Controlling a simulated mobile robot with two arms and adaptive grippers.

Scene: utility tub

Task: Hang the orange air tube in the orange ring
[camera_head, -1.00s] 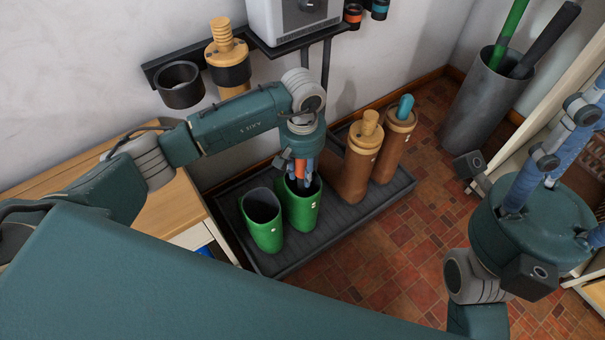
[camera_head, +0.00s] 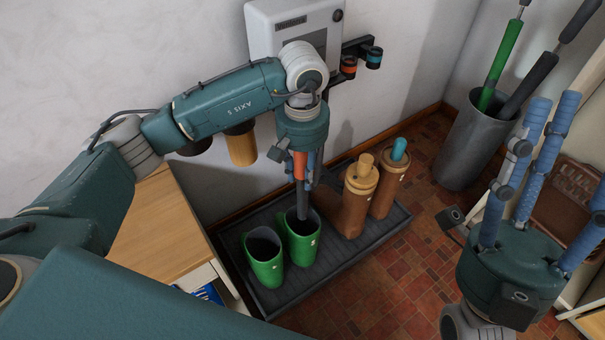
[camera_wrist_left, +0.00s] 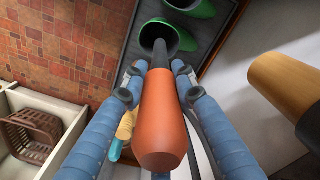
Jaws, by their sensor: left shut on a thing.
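My left gripper (camera_head: 304,172) is shut on the orange air tube (camera_head: 300,166), which has an orange upper part and a dark, thin lower part. In the left wrist view the tube (camera_wrist_left: 162,115) lies between the blue fingers (camera_wrist_left: 160,95). It hangs roughly upright over the right green boot (camera_head: 300,245); its lower end is at or just inside the boot's mouth, I cannot tell which. The orange ring (camera_head: 348,67) is on a dark wall bracket, up and right of the gripper, beside a blue ring (camera_head: 374,58). My right gripper (camera_head: 538,185) is open and empty at the lower right.
Another green boot (camera_head: 264,258) and two brown boots, one holding a tan piece (camera_head: 365,163) and one a turquoise piece (camera_head: 399,149), stand on a dark tray (camera_head: 345,262). A white wall box (camera_head: 268,38) is behind my left arm. A grey bin (camera_head: 470,150) holds long-handled items.

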